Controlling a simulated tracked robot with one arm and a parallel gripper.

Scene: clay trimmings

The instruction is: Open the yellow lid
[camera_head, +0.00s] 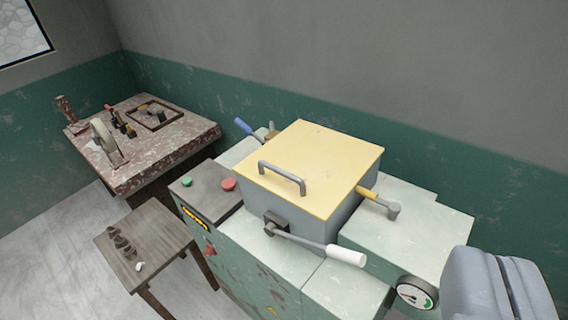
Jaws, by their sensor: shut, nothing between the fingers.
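The yellow lid (318,165) lies flat and closed on a grey box-shaped chamber (300,222) in the top of a pale green machine. A grey bar handle (282,178) stands on the lid near its left edge. My gripper (497,260) shows at the lower right corner, shut and empty. It is apart from the lid, to the right of and nearer than the machine; its lower part is cut off by the picture's edge.
A lever with a white grip (345,256) sticks out from the chamber's front. Yellow-handled (367,193) and blue-handled (243,126) parts flank the chamber. A gauge (416,294), red button (228,184) and green button (187,182) are on the machine. A small wooden table (165,235) and a reddish worktable (185,137) stand left.

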